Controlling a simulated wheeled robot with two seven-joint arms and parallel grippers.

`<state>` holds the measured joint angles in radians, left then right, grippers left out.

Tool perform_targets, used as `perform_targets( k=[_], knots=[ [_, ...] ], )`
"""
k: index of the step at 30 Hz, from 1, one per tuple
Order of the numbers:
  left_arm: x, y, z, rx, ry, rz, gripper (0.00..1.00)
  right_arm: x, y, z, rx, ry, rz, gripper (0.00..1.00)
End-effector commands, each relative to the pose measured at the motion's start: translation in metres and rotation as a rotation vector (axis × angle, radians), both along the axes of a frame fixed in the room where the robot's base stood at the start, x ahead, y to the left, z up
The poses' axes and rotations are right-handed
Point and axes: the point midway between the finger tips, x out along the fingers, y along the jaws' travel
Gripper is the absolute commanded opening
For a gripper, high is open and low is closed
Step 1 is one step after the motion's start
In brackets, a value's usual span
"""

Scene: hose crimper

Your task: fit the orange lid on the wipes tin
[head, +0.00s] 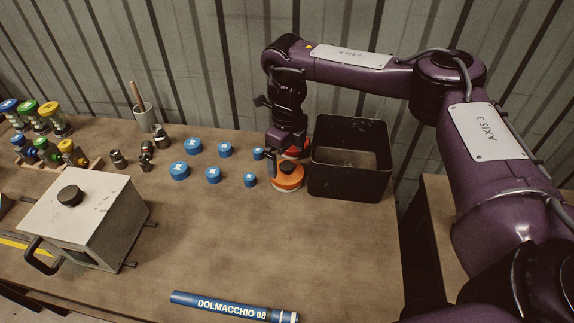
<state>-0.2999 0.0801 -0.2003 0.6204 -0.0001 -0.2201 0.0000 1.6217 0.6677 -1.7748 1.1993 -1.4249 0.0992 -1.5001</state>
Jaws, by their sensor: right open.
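An orange lid (288,179) shows on the workbench, just left of the black bin. A pale rim shows beneath it, and I cannot tell whether that is the wipes tin or part of the lid. Behind it, a red-orange round thing (300,151) is partly hidden by my right gripper; I cannot tell whether it is the tin. My right gripper (283,163) points down from above, open, with its fingers at the top of the orange lid. I cannot tell whether they touch it. My left gripper is not in view.
A black open bin (350,190) stands close on the right. Several blue caps (179,171) lie to the left. A grey crimper box (85,220) stands at front left, and a blue labelled hose (232,306) lies in front. The bench middle is clear.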

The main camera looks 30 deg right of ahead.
Motion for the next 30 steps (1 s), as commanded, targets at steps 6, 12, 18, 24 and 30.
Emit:
perform_targets(
  k=[6, 12, 18, 24, 30],
  knots=[
    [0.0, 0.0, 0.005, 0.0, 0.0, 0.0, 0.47, 0.001, 0.0, 0.053, -0.003, -0.006, 0.003, 1.0],
    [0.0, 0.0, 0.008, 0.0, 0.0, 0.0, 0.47, 0.001, 0.001, 0.079, 0.0, -0.001, 0.003, 1.0],
    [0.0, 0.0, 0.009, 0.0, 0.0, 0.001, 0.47, 0.0, 0.001, 0.086, 0.001, 0.0, 0.002, 1.0],
    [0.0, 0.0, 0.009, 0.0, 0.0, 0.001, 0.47, 0.0, 0.001, 0.086, 0.001, 0.0, 0.002, 1.0],
    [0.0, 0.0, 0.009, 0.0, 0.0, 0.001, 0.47, 0.0, 0.001, 0.086, 0.001, 0.0, 0.002, 1.0]
  ],
)
